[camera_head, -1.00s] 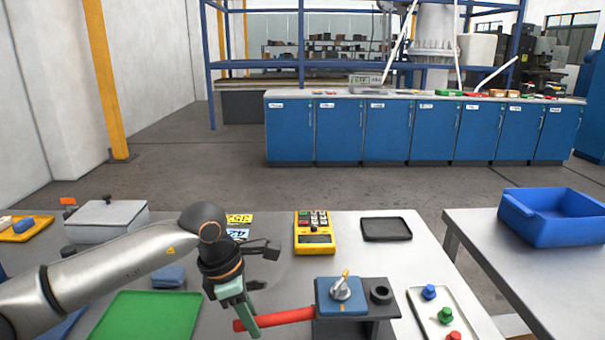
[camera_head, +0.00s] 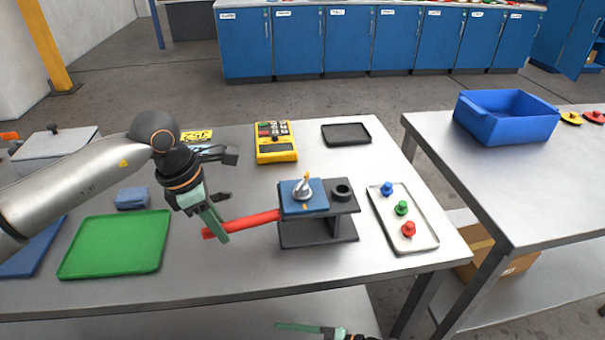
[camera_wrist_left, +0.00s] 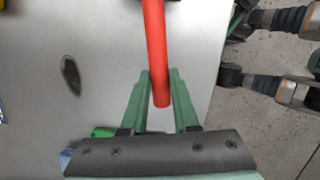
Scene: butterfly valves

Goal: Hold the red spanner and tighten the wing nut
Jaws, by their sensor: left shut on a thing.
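The red spanner (camera_head: 252,221) runs sideways from my left gripper to a blue block (camera_head: 291,205) on a black stand. My left gripper (camera_head: 219,228) is shut on the spanner's free end. In the left wrist view the red handle (camera_wrist_left: 156,55) lies between the green fingers (camera_wrist_left: 160,95). The spanner's far end is hidden at the block. A silver wing nut (camera_head: 302,192) with a yellow-orange tip sits on top of the block, with no gripper at it. My right gripper (camera_head: 300,328) shows only partly at the bottom edge, below the table front; its opening is unclear.
The black stand (camera_head: 318,234) has a black ring at its right. A tray (camera_head: 428,230) with blue, green and red knobs lies right of it. A yellow device (camera_head: 276,148) and black tray (camera_head: 346,133) are behind.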

